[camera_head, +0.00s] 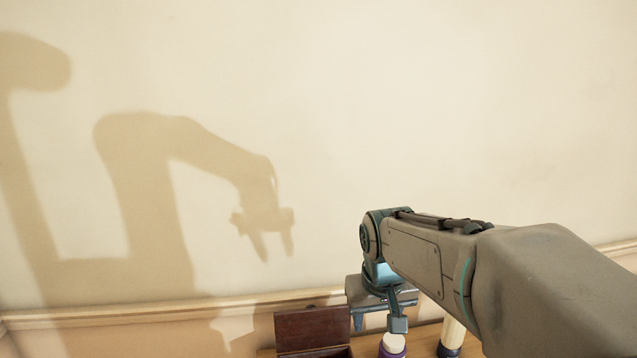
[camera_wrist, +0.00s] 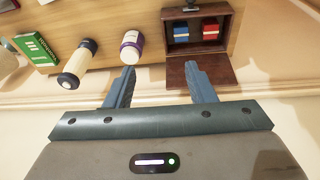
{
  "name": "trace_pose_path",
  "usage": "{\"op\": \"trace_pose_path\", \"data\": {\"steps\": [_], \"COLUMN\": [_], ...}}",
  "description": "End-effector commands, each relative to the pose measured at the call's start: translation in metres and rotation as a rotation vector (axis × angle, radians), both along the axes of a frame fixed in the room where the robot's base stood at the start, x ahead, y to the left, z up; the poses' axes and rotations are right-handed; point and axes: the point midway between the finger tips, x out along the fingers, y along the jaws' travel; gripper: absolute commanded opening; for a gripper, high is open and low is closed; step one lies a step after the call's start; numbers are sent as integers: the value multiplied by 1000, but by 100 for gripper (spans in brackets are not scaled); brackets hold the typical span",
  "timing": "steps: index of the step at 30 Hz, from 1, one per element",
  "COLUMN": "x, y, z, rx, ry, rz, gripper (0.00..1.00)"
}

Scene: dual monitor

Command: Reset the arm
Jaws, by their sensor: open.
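My arm (camera_head: 425,255) reaches in from the right in the head view and bends down at the wrist. My gripper (camera_head: 378,322) hangs at its end, pointing down above the wooden surface by the wall. In the wrist view my gripper (camera_wrist: 163,88) shows two blue-grey fingers spread apart with nothing between them. The fingers are apart from the objects below, near an open wooden box and a white and purple bottle.
The open wooden box (camera_head: 312,330) holds red and blue items (camera_wrist: 181,32). Beside it stand the white and purple bottle (camera_wrist: 131,45), a dark and cream cylinder (camera_wrist: 78,63) and a green box (camera_wrist: 36,48) on the wooden surface (camera_wrist: 108,25). The wall (camera_head: 450,100) is close behind.

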Motion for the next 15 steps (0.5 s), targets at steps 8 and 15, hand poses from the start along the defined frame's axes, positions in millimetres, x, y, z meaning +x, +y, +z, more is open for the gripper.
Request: {"op": "trace_pose_path", "data": {"steps": [8,15], "x": [-95,-141], "y": [-33,-46], "z": [-12,-30], "rx": [13,47], "ry": [-52,-74], "rz": [-72,-105], "gripper": [50,50]}}
